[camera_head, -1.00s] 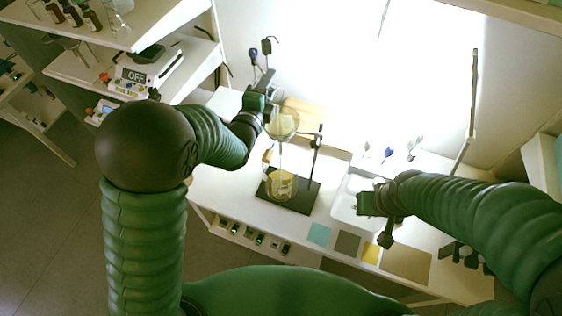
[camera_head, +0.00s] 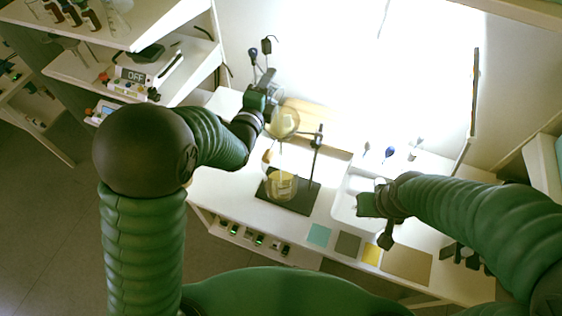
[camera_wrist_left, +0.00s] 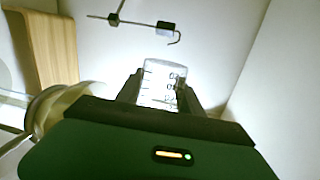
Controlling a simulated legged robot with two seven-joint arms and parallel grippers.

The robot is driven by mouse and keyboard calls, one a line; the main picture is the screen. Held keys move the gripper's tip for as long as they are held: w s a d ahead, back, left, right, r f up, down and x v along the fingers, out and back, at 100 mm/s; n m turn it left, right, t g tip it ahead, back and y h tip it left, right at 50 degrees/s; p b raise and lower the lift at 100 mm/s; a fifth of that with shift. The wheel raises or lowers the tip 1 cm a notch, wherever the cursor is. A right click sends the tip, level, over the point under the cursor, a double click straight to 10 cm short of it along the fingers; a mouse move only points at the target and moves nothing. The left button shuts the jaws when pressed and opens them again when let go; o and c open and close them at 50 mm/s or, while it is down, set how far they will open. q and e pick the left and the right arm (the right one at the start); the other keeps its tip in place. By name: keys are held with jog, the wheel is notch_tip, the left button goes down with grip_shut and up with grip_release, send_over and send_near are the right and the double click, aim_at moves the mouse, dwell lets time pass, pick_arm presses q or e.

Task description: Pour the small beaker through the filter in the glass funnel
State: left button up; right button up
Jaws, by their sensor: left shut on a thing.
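The glass funnel (camera_head: 285,122) stands on a stand with a dark base (camera_head: 298,203), its rod to the right. A glass vessel with yellowish liquid (camera_head: 282,186) is below the funnel on the base. My left gripper (camera_head: 266,82) is at the funnel's upper left, raised above the bench. In the left wrist view it is shut on the small beaker (camera_wrist_left: 162,84), a clear glass with black markings. The funnel's rim (camera_wrist_left: 50,108) shows at the left there, partly hidden by the gripper body. My right gripper (camera_head: 370,204) hovers over the white tray; its jaws are unclear.
A white tray (camera_head: 345,205) lies right of the stand. Coloured squares, among them a teal one (camera_head: 319,235), line the bench's front edge. A wooden block (camera_head: 305,112) is behind the funnel. A scale (camera_head: 150,68) reading OFF sits on the left shelf.

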pick_arm(q)
jog(key=shift+d+r+b, duration=0.1)
jog(key=shift+b, duration=0.35)
dwell(0.8)
jog(key=shift+a, duration=0.2)
jog(key=shift+w+a+f+n+g+p, duration=0.1)
jog(key=shift+f+n+g+p, duration=0.25)
jog(key=shift+n, duration=0.35)
jog(key=shift+f+n, duration=0.2)
jog(key=shift+n, duration=0.1)
jog(key=n+g+p, duration=0.1)
jog(key=p, duration=0.1)
jog(key=a+n+g+h+p, duration=0.1)
jog(key=n+p, duration=0.1)
jog(key=shift+w+f+n, duration=0.15)
jog(key=shift+w+n, duration=0.15)
jog(key=shift+w, duration=0.1)
jog(key=shift+f+g+p, duration=0.2)
jog(key=shift+g+p, duration=0.05)
jog(key=shift+p, duration=0.2)
jog(key=shift+a+f+h, duration=0.1)
jog(key=shift+f+h, duration=0.1)
jog(key=shift+h, duration=0.1)
